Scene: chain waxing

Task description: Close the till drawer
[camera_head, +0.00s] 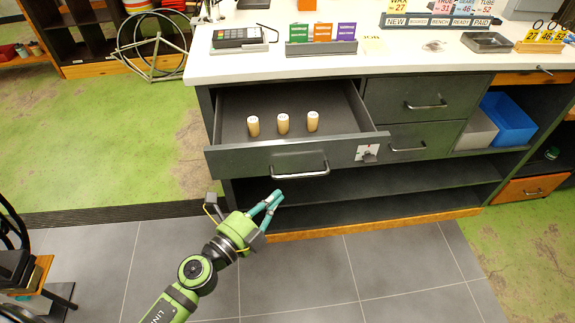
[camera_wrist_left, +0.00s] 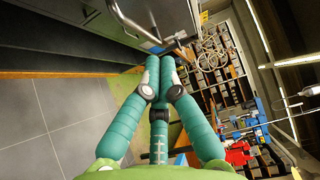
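The till drawer (camera_head: 268,158) is pulled well out of the dark counter cabinet, at its upper left in the head view. Three pale cylinders stand inside it. Its front has a silver bar handle (camera_head: 300,172) and a small lock plate (camera_head: 367,153) at the right. My left gripper (camera_head: 278,197) is in front of and below the drawer front, a little left of the handle, and holds nothing. In the left wrist view its teal fingers (camera_wrist_left: 160,62) come together at the tips. A metal bar handle (camera_wrist_left: 130,22) shows beyond them, apart from the fingers. My right gripper is out of view.
The white countertop (camera_head: 370,62) above carries a card terminal (camera_head: 238,37), card holders and signs. Shut drawers (camera_head: 420,100) and a blue bin (camera_head: 508,118) are to the right. An open shelf (camera_head: 380,185) lies below the drawer. The grey tiled floor in front is clear.

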